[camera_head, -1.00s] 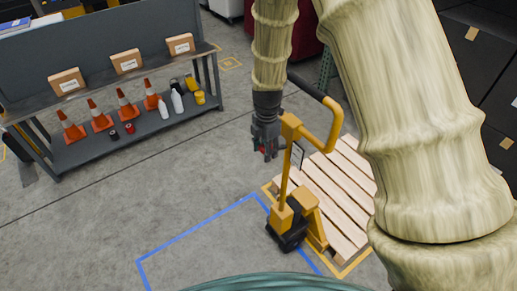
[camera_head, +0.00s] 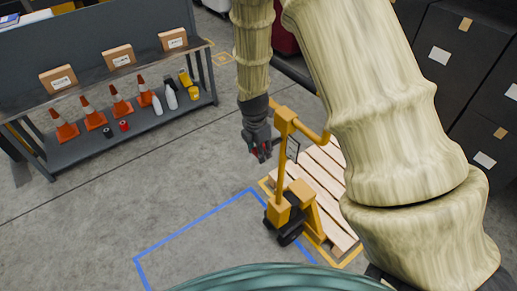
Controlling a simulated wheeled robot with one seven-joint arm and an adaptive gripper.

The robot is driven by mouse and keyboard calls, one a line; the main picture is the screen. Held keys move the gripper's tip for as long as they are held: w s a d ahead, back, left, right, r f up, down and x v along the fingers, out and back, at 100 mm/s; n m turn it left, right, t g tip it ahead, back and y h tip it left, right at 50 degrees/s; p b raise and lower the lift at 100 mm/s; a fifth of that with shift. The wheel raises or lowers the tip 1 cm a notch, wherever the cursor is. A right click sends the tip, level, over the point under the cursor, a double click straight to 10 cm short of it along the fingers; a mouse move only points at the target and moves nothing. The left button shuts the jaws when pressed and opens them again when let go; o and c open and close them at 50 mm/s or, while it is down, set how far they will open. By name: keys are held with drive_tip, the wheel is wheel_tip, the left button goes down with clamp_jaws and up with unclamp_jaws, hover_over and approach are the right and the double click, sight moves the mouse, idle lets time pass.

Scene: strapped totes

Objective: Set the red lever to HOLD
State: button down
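The yellow pallet jack (camera_head: 281,175) stands upright with its forks toward the wooden pallet. My gripper (camera_head: 260,154) points down just left of the jack's upright mast, below the mast's top. A small red part (camera_head: 256,153) shows at the fingertips; it may be the red lever, but most of it is hidden by the fingers. I cannot tell whether the fingers are closed on it. No HOLD marking is readable. A small dark-framed sign (camera_head: 292,150) sits right of the mast.
The pallet (camera_head: 322,170) lies behind and right of the jack. Blue floor tape (camera_head: 190,226) marks an area at front left. A grey shelf bench (camera_head: 140,133) with cones, bottles and boxes stands at left. Black bins (camera_head: 450,60) stand at right. Open floor lies between bench and jack.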

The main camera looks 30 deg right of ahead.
drive_tip(key=shift+s+f, duration=0.1)
drive_tip(key=shift+s, duration=0.1)
drive_tip(key=c, duration=0.8)
unclamp_jaws()
drive_tip(key=shift+d, duration=0.1)
drive_tip(key=shift+w, duration=0.1)
drive_tip(key=shift+w+r, duration=0.1)
drive_tip(key=shift+r, duration=0.1)
drive_tip(key=shift+r, duration=0.3)
wheel_tip(320, 180, up, 11)
drive_tip(key=a, duration=0.1)
drive_tip(key=shift+s+a, duration=0.15)
drive_tip(key=shift+s, duration=0.05)
